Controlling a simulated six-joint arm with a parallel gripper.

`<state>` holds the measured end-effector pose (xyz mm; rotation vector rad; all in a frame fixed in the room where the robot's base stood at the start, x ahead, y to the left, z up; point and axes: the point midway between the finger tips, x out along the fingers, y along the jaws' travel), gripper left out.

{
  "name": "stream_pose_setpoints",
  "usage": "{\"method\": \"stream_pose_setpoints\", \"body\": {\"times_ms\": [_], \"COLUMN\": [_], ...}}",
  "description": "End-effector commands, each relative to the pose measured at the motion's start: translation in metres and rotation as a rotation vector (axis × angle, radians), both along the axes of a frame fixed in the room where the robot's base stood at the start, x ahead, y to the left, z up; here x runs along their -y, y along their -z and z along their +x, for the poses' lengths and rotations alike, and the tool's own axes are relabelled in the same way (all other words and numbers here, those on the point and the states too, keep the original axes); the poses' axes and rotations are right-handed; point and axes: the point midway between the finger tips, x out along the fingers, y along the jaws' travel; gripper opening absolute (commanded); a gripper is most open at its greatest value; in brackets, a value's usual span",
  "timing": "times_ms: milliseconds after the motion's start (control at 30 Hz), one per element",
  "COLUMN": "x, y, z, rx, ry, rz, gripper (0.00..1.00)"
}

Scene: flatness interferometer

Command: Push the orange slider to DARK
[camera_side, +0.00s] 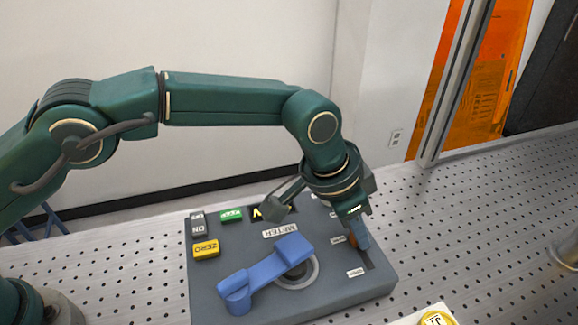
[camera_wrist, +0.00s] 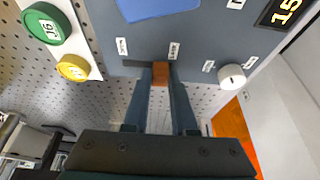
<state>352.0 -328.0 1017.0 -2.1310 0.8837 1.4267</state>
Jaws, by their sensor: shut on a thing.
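The orange slider (camera_side: 352,240) sits in a dark slot at the right of the grey control box (camera_side: 215,285). In the wrist view the orange slider (camera_wrist: 160,74) is between the two fingers of my gripper (camera_wrist: 160,72), which is shut on it. In the side view my gripper (camera_side: 359,238) reaches down onto the slot from above. Small white labels stand along the slot. The slider is beside the middle label (camera_wrist: 174,50). Bare slot (camera_wrist: 135,64) shows left of it in the wrist view. The label lettering is too small to read.
The box also carries a blue lever (camera_side: 265,276), a yellow ZERO button (camera_side: 206,249), a green button (camera_side: 231,215) and a white knob (camera_wrist: 232,77). A perforated metal table (camera_side: 480,220) surrounds it. A white plate holds green (camera_wrist: 46,24) and yellow (camera_wrist: 73,67) discs.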

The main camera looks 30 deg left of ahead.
Motion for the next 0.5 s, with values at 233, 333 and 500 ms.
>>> {"method": "stream_pose_setpoints", "body": {"times_ms": [233, 333, 500], "x": [-0.0087, -0.0094, -0.0093], "y": [-0.0002, -0.0002, -0.0001], "z": [0.008, 0.0087, 0.0086], "rx": [0.002, 0.004, 0.004], "ry": [-0.002, -0.003, -0.003], "rz": [0.002, 0.003, 0.003], "gripper": [0.0, 0.0, 0.55]}}
